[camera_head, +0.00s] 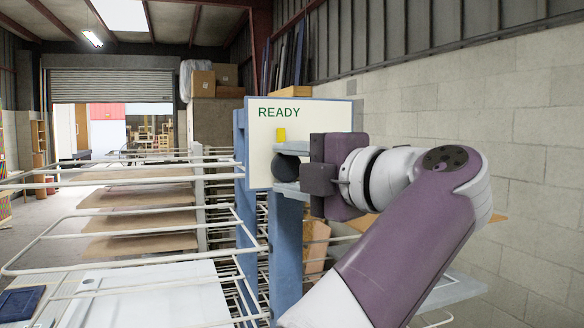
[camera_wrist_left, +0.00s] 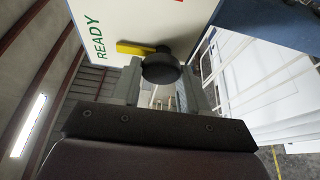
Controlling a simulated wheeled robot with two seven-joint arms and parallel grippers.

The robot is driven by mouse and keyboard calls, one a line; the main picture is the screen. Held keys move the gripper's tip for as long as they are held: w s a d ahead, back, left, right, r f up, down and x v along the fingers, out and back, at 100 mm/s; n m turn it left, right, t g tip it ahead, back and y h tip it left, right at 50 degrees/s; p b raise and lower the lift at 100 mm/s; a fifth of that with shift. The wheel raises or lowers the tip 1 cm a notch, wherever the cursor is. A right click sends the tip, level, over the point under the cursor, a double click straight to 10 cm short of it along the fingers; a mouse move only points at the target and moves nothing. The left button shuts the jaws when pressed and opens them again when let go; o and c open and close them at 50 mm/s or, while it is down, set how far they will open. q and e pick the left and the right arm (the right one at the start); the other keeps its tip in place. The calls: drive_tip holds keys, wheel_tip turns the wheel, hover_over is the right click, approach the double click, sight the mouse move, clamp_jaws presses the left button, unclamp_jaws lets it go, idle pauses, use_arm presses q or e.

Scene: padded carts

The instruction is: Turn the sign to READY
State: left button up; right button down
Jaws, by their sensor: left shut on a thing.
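A white sign (camera_head: 330,113) stands upright on blue posts, with the green word READY near its top. A black round knob (camera_head: 284,162) sits on its face, with a yellow pointer (camera_head: 281,135) aimed up toward READY. My left gripper (camera_head: 287,167) is shut on the knob, one finger above it and one below. In the left wrist view the knob (camera_wrist_left: 160,68) is between the fingertips (camera_wrist_left: 163,78), and the yellow pointer (camera_wrist_left: 133,48) extends toward READY. A piece of red lettering (camera_wrist_left: 180,2) is cut off at the top there. My right gripper is not in view.
White-railed rack carts with brown padded shelves (camera_head: 140,196) fill the left side. A white panel (camera_head: 150,295) lies on a near shelf, beside a dark blue item (camera_head: 20,303). A block wall (camera_head: 500,120) is on the right. Cardboard boxes (camera_head: 204,83) are stacked behind.

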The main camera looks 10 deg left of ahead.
use_arm(q)
drive_tip(key=o, duration=0.9)
drive_tip(key=shift+o, duration=0.6)
drive_tip(key=shift+w, duration=0.1)
drive_tip(key=p+v, duration=0.1)
drive_tip(key=v, duration=1.1)
drive_tip(key=shift+s+d, duration=0.2)
drive_tip(key=shift+d, duration=0.05)
drive_tip(key=shift+a+f, duration=0.1)
